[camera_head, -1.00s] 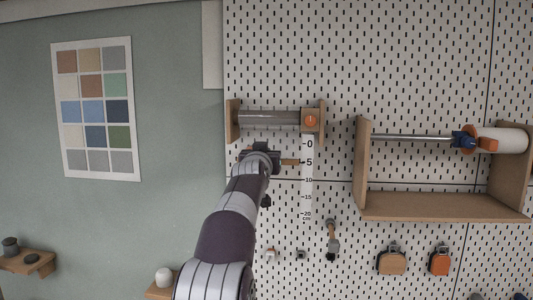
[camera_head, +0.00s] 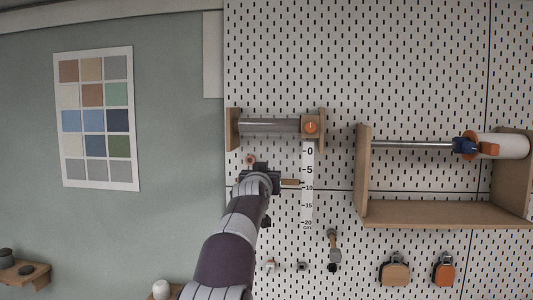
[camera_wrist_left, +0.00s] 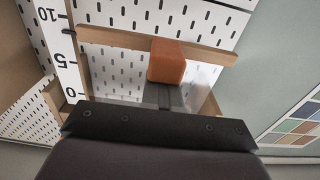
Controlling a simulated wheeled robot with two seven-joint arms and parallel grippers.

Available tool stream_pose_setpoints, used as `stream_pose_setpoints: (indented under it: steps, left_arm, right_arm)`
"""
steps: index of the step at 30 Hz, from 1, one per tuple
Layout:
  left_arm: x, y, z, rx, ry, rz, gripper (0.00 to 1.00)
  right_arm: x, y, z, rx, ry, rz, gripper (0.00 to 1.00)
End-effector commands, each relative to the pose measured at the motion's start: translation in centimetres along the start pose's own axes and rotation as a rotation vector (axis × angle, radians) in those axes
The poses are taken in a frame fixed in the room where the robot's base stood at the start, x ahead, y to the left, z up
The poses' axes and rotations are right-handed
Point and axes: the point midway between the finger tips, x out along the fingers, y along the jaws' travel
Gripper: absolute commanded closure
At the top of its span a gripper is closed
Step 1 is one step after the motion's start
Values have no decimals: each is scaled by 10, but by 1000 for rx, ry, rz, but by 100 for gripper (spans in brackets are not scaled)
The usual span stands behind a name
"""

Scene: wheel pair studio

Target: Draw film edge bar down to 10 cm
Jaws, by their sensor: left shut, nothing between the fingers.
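The wooden film edge bar (camera_head: 291,182) lies level beside the printed scale (camera_head: 308,195). Its right end is between the 5 and 10 marks, nearer 10. In the wrist view the bar (camera_wrist_left: 112,36) crosses the top, with an orange block (camera_wrist_left: 167,62) on it. My left gripper (camera_wrist_left: 166,97) is shut, its fingertips at the block's edge; I cannot tell whether they touch it. Clear film (camera_wrist_left: 203,72) shows beside the block. The film roller (camera_head: 268,125) hangs above between wooden brackets. In the head view my left gripper (camera_head: 262,180) hides the bar's middle.
A wooden shelf (camera_head: 440,213) with a rod and white roll (camera_head: 500,146) is at the right. A brush-like tool (camera_head: 333,250) and two tagged clips (camera_head: 395,272) hang below. A colour chart (camera_head: 97,118) is on the left wall.

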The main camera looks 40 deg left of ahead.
Motion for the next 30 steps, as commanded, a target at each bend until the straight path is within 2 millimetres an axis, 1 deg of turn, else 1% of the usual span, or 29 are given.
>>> stream_pose_setpoints:
  steps: [23, 26, 30]
  left_arm:
    - [0, 0, 11, 0, -2, 0, 100]
    - [0, 0, 8, 0, -2, 0, 100]
    - [0, 0, 0, 0, -1, 0, 100]
  right_arm:
    - [10, 0, 1, 0, 0, 0, 57]
    - [8, 0, 1, 0, 0, 0, 57]
    - [1, 0, 0, 0, 0, 0, 57]
